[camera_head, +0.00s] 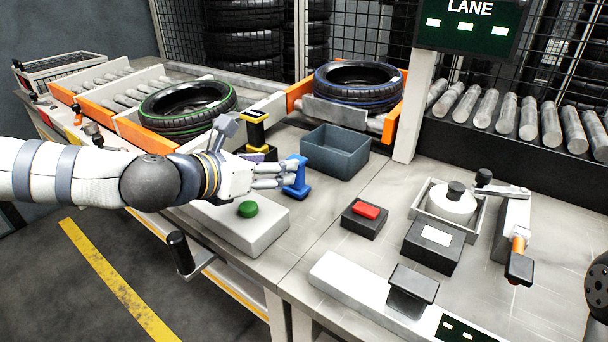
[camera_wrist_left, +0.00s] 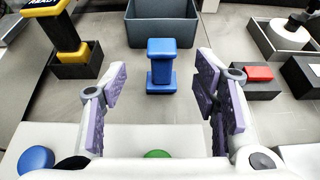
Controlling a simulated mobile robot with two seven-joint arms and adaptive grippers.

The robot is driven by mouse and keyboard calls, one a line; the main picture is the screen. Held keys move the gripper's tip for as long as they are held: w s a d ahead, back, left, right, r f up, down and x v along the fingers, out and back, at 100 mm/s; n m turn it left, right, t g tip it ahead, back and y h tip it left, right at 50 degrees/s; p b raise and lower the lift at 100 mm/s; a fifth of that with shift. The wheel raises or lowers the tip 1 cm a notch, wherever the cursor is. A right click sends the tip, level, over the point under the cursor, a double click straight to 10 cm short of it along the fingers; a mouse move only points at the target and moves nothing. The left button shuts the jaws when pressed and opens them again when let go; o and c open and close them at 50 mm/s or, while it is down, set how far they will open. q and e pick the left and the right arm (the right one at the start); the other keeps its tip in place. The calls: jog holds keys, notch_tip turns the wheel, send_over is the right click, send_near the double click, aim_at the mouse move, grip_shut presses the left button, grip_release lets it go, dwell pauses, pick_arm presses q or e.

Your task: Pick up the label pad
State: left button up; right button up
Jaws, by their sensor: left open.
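A blue block (camera_head: 298,184) with a wide top, narrow waist and flat base stands upright on the grey bench; it appears to be the label pad, though no label on it is readable. My left gripper (camera_head: 279,173) reaches in from the left at the block's near left side. In the left wrist view the blue block (camera_wrist_left: 160,68) stands centred in the gap between the spread fingers (camera_wrist_left: 162,92), slightly beyond them. Clear space shows on both sides of it. The fingers are open and empty. My right gripper is not in view.
A grey bin (camera_head: 335,152) stands just behind the blue block. A black-and-yellow stamp-like piece (camera_head: 254,130) stands left of it. A white box with a green button (camera_head: 248,209) lies below the gripper. A red-button box (camera_head: 366,212) is to the right.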

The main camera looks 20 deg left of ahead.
aim_at(296, 158)
pick_arm(q)
jog(key=x, duration=0.8)
jog(key=shift+w+d+b, duration=0.15)
jog(key=shift+d+b, duration=0.05)
jog(key=shift+b, duration=0.1)
jog(key=shift+r, duration=0.1)
grip_shut()
